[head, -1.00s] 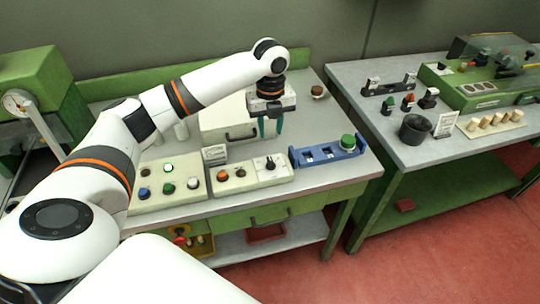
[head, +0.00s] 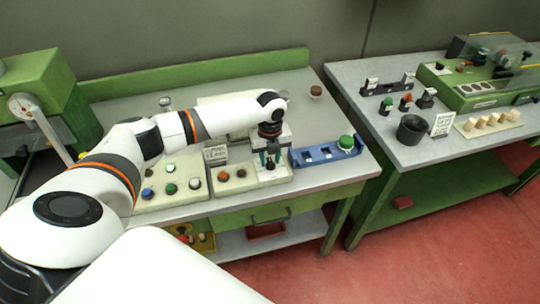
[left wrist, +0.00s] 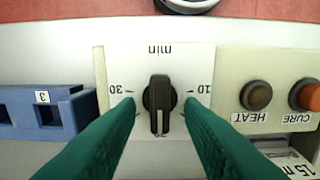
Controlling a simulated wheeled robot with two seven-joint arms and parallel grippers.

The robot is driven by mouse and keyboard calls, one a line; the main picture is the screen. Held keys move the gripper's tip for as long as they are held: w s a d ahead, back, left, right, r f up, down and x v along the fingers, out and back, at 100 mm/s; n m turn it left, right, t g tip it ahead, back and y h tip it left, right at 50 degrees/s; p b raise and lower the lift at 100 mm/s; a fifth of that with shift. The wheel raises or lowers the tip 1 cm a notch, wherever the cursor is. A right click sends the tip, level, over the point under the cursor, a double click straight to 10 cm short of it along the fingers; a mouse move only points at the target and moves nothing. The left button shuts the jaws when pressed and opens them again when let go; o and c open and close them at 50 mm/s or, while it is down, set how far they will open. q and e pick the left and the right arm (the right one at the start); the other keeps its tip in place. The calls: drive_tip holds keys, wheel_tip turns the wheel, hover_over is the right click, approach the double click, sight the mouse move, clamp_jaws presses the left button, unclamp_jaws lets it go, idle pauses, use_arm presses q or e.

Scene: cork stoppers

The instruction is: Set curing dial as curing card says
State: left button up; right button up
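The curing dial is a black knob (left wrist: 160,98) on a pale panel (left wrist: 120,60); its white line points down in the left wrist view. Around it stand 10 at right, 30 at left, "min" at top, and a mostly hidden mark at the bottom. My left gripper (head: 270,160) is over the dial. In the left wrist view its teal fingers (left wrist: 160,108) are open on both sides of the knob, with a small gap visible at each side. The curing card (head: 215,154) stands behind the panel; in the left wrist view its visible part (left wrist: 296,168) reads "15 m". My right gripper is out of view.
The HEAT button (left wrist: 256,96) and orange CURE button (left wrist: 306,96) sit beside the dial. A blue holder (head: 312,158) with a green-topped item (head: 346,142) stands to the right. A panel of coloured buttons (head: 150,206) lies left. A second table (head: 450,148) is at right.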

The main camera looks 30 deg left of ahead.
use_arm(q)
clamp_jaws()
drive_tip(key=shift+s+r+n+p, duration=0.1)
drive_tip(key=shift+r+n+p, duration=0.05)
drive_tip(key=shift+n+p, duration=0.8)
drive_tip(key=n+p, duration=0.2)
drive_tip(key=shift+p, duration=0.3)
drive_tip(key=n+p, duration=0.2)
drive_tip(key=n, duration=0.1)
drive_tip(key=shift+a+n, duration=0.1)
drive_tip(key=shift+n, duration=0.15)
drive_tip(key=shift+s+n+p, duration=0.1)
drive_tip(key=shift+n+p, duration=0.65)
drive_tip(key=shift+n, duration=0.35)
